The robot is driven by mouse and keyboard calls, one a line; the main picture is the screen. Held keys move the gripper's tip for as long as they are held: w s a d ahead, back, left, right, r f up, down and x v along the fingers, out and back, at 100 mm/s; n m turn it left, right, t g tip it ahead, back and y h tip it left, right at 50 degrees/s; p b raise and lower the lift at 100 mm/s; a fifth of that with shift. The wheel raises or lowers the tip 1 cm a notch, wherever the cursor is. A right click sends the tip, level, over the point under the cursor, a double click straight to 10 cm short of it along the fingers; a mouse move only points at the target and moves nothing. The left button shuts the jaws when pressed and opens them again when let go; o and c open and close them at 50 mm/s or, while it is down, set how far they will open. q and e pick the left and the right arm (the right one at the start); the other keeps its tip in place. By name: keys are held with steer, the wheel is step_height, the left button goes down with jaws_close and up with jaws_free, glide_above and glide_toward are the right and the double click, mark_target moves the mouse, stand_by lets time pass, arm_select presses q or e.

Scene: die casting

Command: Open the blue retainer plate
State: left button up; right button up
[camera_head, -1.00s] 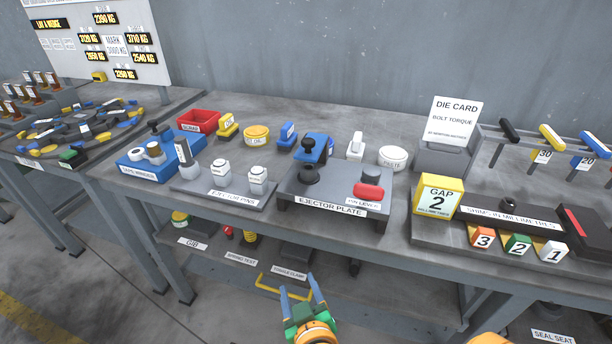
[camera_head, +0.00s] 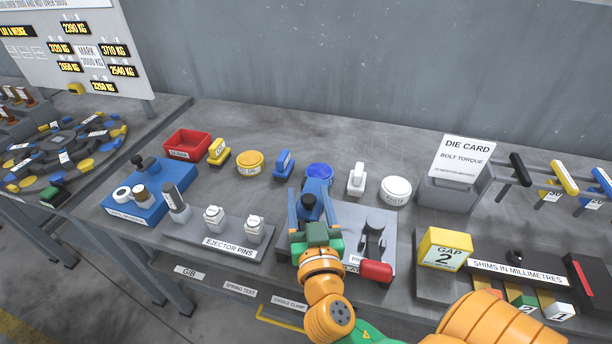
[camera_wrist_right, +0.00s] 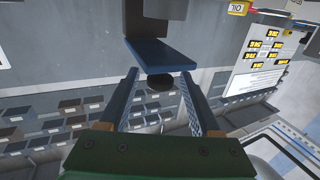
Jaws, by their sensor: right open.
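The blue retainer plate (camera_head: 318,187) stands at the back of the grey ejector plate fixture (camera_head: 352,216), with a black knob (camera_head: 309,201) on its near face. My right gripper (camera_head: 314,208) is open, its two blue fingers on either side of the knob. In the right wrist view the blue plate (camera_wrist_right: 160,54) lies ahead, and the black knob (camera_wrist_right: 160,82) sits between the open fingers (camera_wrist_right: 158,88). I cannot tell whether the fingers touch it. A lever with a red grip (camera_head: 376,271) is at the fixture's right front. My left gripper is not in view.
The ejector pins block (camera_head: 240,240) is left of the fixture, and the yellow gap block (camera_head: 444,249) is to its right. Bench space behind these is clear.

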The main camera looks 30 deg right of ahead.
mark_target(307, 188)
steer(key=x, duration=0.3)
steer(key=shift+w+d+f, duration=0.1)
steer(key=shift+w+f, duration=0.05)
steer(key=shift+w, duration=0.05)
steer(key=shift+s, duration=0.15)
steer(key=c, duration=0.3)
jaws_close()
stand_by(0.7)
